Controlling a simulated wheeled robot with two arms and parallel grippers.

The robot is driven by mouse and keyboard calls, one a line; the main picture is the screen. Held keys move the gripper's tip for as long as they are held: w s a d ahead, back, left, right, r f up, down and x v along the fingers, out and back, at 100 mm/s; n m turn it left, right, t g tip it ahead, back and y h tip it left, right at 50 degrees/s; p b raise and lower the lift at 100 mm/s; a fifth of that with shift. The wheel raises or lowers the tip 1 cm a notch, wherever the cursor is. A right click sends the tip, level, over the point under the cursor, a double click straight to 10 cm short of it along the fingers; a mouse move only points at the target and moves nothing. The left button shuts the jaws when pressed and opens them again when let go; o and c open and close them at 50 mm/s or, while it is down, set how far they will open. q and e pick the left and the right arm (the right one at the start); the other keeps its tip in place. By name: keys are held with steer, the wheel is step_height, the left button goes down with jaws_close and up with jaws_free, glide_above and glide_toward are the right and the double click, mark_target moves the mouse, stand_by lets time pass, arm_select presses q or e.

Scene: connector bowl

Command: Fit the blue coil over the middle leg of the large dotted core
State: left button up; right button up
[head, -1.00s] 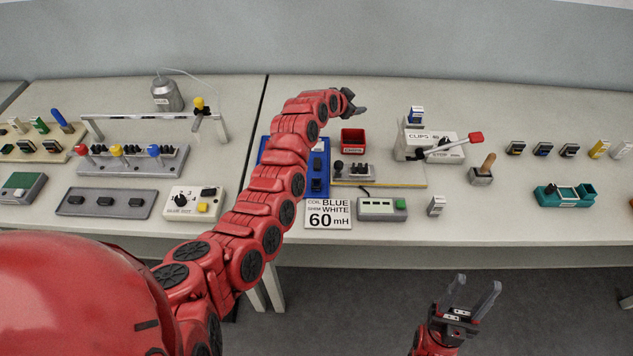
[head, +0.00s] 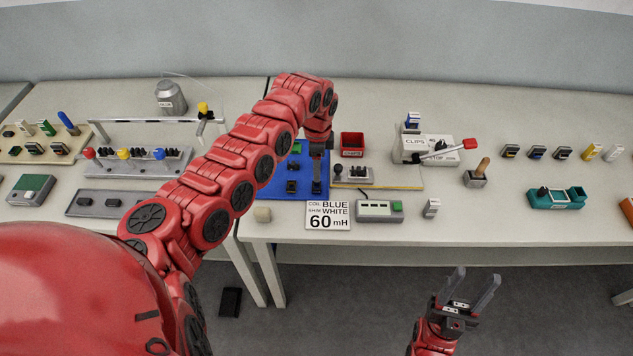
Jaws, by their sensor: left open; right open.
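My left gripper (head: 317,172) points down over the right part of the blue mat (head: 265,190), close above or at a dark piece there; contact cannot be told. Other dark core-like pieces (head: 292,187) stand on the mat left of it. Dots are too small to make out, so I cannot tell which is the large dotted core. A small dark coil with a bluish face (head: 537,152) stands in a row at the right back, apart from both grippers. My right gripper (head: 470,289) is open and empty in front of the table edge.
A card (head: 328,215) reads coil blue, shim white, 60 mH. A red bin (head: 352,144), a small fixture (head: 352,173) and a clips box with a red-knobbed lever (head: 430,147) stand right of the mat. A grey meter (head: 379,210) is in front.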

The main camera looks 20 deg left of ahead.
arm_select(q)
step_height(320, 180, down, 3)
steer(key=shift+r+p, duration=0.15)
steer(key=shift+p, duration=0.15)
steer(key=shift+f+p, duration=0.6)
steer(key=shift+w+a+f+p, duration=0.15)
steer(key=shift+f+p, duration=0.15)
steer(key=shift+f, duration=1.7)
jaws_close()
